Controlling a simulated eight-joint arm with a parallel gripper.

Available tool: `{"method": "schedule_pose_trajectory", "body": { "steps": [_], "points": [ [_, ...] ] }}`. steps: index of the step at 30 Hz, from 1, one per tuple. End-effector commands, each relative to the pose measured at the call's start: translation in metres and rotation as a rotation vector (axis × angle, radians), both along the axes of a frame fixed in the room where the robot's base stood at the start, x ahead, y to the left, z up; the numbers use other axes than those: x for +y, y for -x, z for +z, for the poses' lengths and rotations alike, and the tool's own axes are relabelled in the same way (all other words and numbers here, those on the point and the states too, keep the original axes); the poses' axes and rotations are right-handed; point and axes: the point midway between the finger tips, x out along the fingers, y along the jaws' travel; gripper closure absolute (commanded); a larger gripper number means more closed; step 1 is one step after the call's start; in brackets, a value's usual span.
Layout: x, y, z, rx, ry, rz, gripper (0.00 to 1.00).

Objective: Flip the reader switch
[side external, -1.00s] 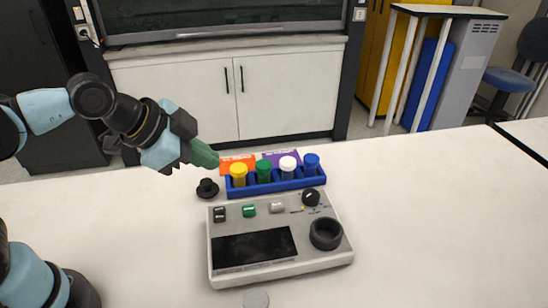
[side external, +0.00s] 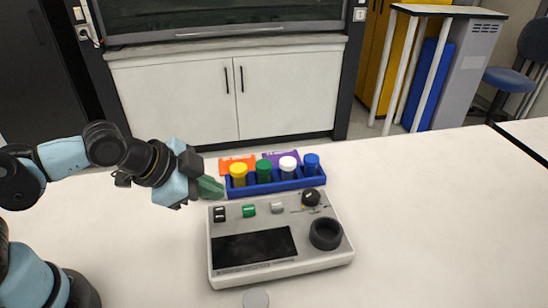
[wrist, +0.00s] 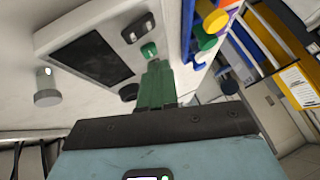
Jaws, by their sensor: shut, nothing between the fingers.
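The reader, a light grey box (side external: 240,269) with a dark screen, sits on the table. Its back row holds a black switch (side external: 219,214), a green one (side external: 249,210), a grey one (side external: 277,208) and a black knob (side external: 310,197). The labels are too small to read, so I cannot tell which is the reader switch. My gripper (side external: 213,188) has green fingers, shut and empty, just behind the reader's back left corner.
A blue rack (side external: 264,188) with yellow, green, white and blue capped vials stands close behind the reader, right of my gripper. A dark ring (side external: 326,234) rises from the reader's right side. The table at right is clear.

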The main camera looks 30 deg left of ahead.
Motion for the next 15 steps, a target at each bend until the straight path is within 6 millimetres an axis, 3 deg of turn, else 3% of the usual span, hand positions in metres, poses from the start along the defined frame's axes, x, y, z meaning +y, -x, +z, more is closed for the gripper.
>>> {"method": "schedule_pose_trajectory", "body": {
  "steps": [6, 15],
  "points": [
    [-0.003, 0.001, -0.017, 0.0, 0.001, -0.002, 1.0],
    [-0.004, 0.004, -0.026, 0.0, 0.0, 0.0, 1.0]
  ]
}}
